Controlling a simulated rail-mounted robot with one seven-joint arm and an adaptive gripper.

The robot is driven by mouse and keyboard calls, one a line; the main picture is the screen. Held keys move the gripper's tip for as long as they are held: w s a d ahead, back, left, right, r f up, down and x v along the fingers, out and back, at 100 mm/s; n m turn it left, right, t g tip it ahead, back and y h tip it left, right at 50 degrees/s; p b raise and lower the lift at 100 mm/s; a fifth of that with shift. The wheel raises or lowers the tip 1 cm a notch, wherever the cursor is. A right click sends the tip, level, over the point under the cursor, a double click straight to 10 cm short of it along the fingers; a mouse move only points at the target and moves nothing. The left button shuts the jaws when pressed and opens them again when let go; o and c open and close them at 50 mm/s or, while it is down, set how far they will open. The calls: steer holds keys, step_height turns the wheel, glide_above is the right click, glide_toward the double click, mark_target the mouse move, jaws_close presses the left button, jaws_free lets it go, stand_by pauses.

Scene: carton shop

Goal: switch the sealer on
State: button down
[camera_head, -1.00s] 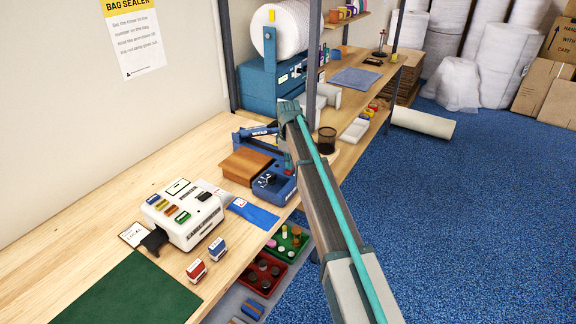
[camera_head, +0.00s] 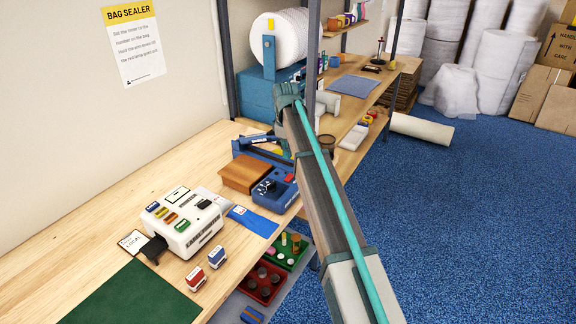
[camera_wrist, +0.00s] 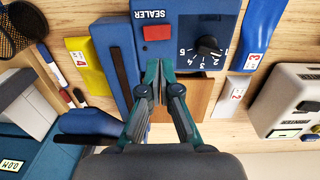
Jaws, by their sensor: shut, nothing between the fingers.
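The sealer (camera_wrist: 178,15) is a blue unit marked SEALER, with a red switch (camera_wrist: 157,33) and a black dial (camera_wrist: 208,45) on a numbered scale. Its blue lever arm with a dark strip (camera_wrist: 118,68) lies left of the switch in the wrist view. In the head view the sealer (camera_head: 288,193) stands on the bench beside a brown wooden block (camera_head: 245,173). My gripper (camera_wrist: 157,68) is shut and empty, its fingertips just below the red switch in the wrist view. I cannot tell if they touch the sealer. The switch's on or off state is unclear.
A white device (camera_head: 190,222) with coloured labels stands nearer on the bench. A blue pouch (camera_head: 255,220) and a yellow one (camera_wrist: 84,62) flank the sealer. A mesh cup (camera_wrist: 18,30) stands beyond it. A blue roll machine (camera_head: 258,98) stands behind.

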steer(key=shift+s+a+r+b, duration=0.15)
steer(key=shift+r+b, duration=0.1)
steer(key=shift+r, duration=1)
steer(key=shift+s+r+b, duration=0.15)
steer(key=shift+r+b, duration=0.1)
steer(key=shift+r, duration=0.95)
